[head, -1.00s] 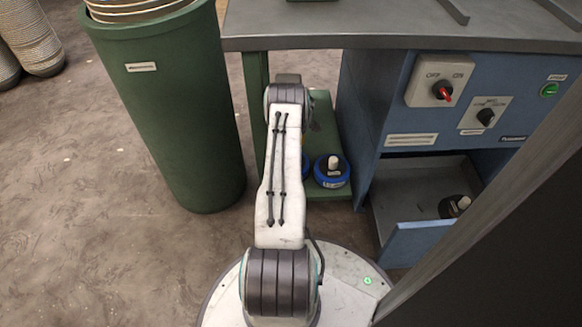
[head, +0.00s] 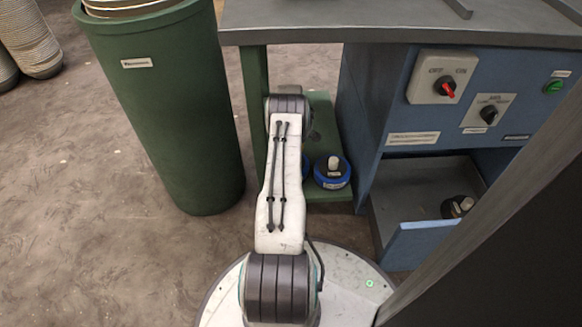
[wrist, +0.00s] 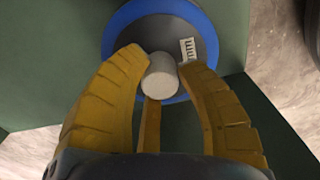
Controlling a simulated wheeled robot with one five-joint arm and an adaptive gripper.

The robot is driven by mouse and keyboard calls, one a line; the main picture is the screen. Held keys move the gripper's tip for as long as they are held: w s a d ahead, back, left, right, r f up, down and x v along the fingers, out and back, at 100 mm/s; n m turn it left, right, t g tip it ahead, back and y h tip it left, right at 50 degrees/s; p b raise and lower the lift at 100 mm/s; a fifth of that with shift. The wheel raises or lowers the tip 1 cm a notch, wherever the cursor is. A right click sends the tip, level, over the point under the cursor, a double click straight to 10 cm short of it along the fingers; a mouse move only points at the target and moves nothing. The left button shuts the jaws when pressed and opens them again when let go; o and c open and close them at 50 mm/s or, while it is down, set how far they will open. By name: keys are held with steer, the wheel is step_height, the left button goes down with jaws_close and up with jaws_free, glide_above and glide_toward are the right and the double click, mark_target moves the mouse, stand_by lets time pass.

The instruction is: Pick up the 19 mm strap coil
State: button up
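In the wrist view, a strap coil with a blue outer ring (wrist: 128,28) and dark top lies below my gripper (wrist: 160,72). A pale upright knob (wrist: 160,75) stands at its middle. Two yellow fingers are left and right of the knob, with a third at its near side. They look very close to it, but I cannot tell whether they touch. In the head view, my arm hides the gripper. A blue coil with a pale knob (head: 332,172) sits on the green lower shelf; a sliver of another blue item (head: 305,166) shows beside my arm. Size markings are unreadable.
A tall green bin (head: 165,110) stands left of my arm. A grey tabletop (head: 400,22) overhangs the shelf. A blue cabinet (head: 400,100) stands right, its open drawer (head: 420,185) holding a dark item with a pale knob (head: 457,206).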

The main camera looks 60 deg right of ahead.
jaws_close()
steer(key=shift+r, duration=0.15)
